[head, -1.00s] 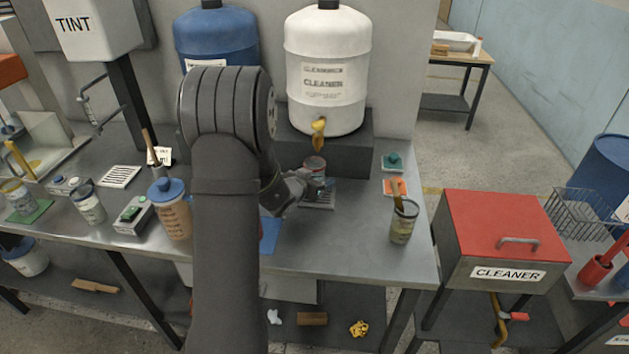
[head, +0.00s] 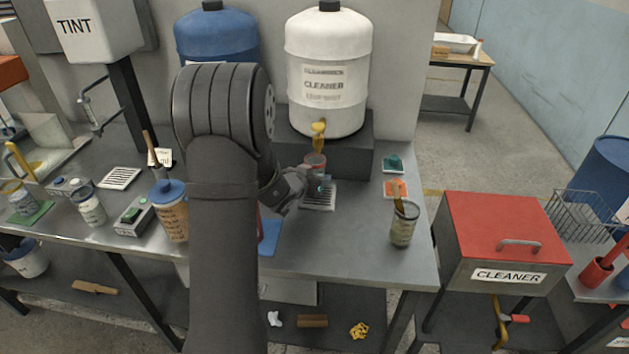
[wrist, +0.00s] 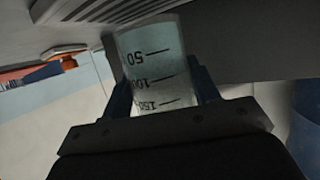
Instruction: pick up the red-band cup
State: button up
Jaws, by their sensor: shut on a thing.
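The red-band cup (head: 315,163) is in my gripper (head: 314,182), under the yellow tap of the white cleaner drum in the head view. Its reddish upper part shows above the fingers; the gripper hides part of its lower side. In the wrist view the clear cup (wrist: 153,65), with black marks 50, 100 and 150, sits between the two fingers (wrist: 160,92). The fingers are shut on it. The cup appears raised above the slotted grate (head: 318,198); the exact gap is hard to tell.
The white cleaner drum (head: 327,75) with its yellow tap (head: 318,134) stands on a dark block (head: 350,150) close behind the cup. A jar with a brush (head: 404,225) stands to the right. Orange (head: 396,189) and green (head: 393,163) pads lie nearby.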

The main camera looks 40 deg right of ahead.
jog(key=shift+r, duration=0.9)
jog(key=s+a, duration=1.2)
jog(key=shift+w+a+r+n+t+y, duration=1.25)
jog(key=shift+w+a+r+n+y, duration=0.15)
jog(key=shift+r+n+y, duration=0.4)
jog(key=shift+w+a+r+n+t+y, duration=1.4)
jog(key=shift+n+y, duration=0.25)
jog(key=shift+n, duration=0.35)
jog(key=shift+w+a+r+n+t+y, duration=1.15)
jog(key=shift+w+a+r+n+y, duration=0.3)
jog(key=shift+r+n+y, duration=0.4)
jog(key=n+h, duration=0.3)
jog(key=n, duration=0.1)
jog(key=d+n+h, duration=0.1)
jog(key=n+h, duration=0.3)
jog(key=n, duration=0.1)
jog(key=n+g+h, duration=0.1)
jog(key=n+h, duration=0.2)
jog(key=n, duration=0.2)
jog(key=shift+s+d+f, duration=0.25)
jog(key=shift+s+f, duration=0.05)
